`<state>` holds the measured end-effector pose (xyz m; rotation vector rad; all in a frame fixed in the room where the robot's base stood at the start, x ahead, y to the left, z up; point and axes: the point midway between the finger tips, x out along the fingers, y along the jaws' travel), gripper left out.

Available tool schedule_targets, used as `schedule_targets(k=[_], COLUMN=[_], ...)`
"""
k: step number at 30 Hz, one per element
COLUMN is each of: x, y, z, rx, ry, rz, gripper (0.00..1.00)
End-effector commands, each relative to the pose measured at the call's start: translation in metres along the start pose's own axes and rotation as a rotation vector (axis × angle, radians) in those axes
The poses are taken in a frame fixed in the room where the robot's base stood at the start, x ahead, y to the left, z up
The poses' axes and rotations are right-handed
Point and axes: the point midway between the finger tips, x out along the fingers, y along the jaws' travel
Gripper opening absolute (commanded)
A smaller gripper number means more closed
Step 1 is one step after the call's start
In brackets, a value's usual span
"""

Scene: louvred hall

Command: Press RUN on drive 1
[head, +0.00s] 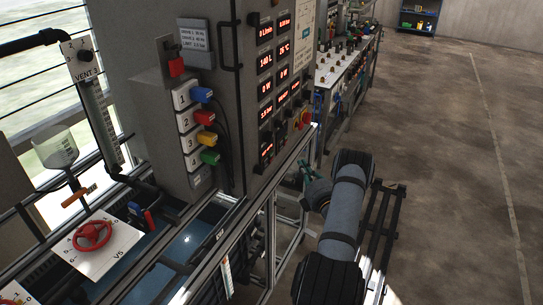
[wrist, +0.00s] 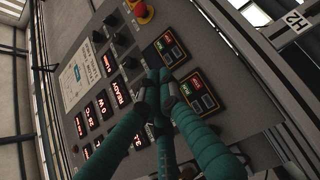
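The wrist view shows two drive blocks on the grey panel, each with a green and a red button. The upper drive block (wrist: 170,46) lies just beyond my fingertips. The lower drive block (wrist: 203,92) lies to their right and is partly covered by a finger. The lettering is too small to tell which is drive 1. My gripper (wrist: 162,82) has teal fingers, drawn together with their tips close to each other and nothing seen between them. Contact with the panel cannot be told. In the head view my gripper (head: 307,171) is beside the panel's lower right edge.
Red displays (wrist: 104,65) and black knobs (wrist: 123,40) fill the panel beside the drives. A red emergency stop (wrist: 143,12) sits above them. In the head view, a metal frame (head: 285,160) runs below the cabinet. The floor on the right (head: 450,180) is clear.

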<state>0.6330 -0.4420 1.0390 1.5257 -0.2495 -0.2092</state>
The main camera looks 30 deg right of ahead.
Motion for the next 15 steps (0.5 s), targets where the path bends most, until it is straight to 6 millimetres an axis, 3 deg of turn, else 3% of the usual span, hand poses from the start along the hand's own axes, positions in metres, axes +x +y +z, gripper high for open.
schedule_targets(k=[15], x=[0.043], y=[0.000], z=[-0.047], rx=[0.000], ry=[0.005], rz=[0.001], gripper=[0.00])
